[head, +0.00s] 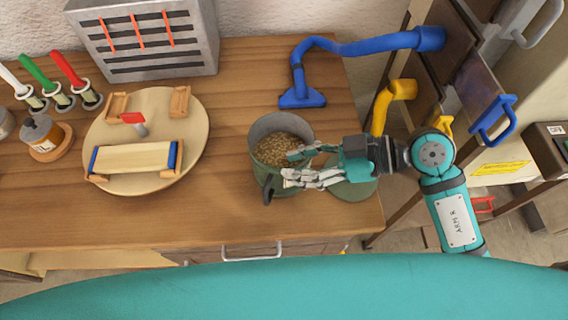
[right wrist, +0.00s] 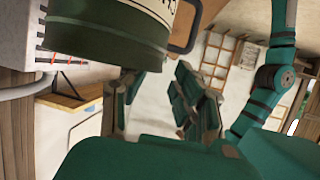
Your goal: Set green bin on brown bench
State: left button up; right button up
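The green bin (head: 262,172) stands upright on the brown bench (head: 235,215), near its front right, filled with brown grains. Its dark handle points to the front. In the right wrist view the bin (right wrist: 105,45) fills the upper left, with its handle at right. My right gripper (head: 290,166) reaches in from the right with its fingers apart. In the head view one finger overlaps the bin's opening and the other its front right side. Whether they touch it cannot be told. My left gripper is not in view.
A round green disc (head: 352,188) lies under my right gripper. A blue hose-like arm (head: 350,47) stands behind the bin. A round wooden board (head: 190,105) with wooden parts is at left. A grey slotted box (head: 150,68) stands at the back. Bare bench lies front left.

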jog(key=v, duration=0.4)
jog(key=shift+d, duration=0.1)
dwell(1.3)
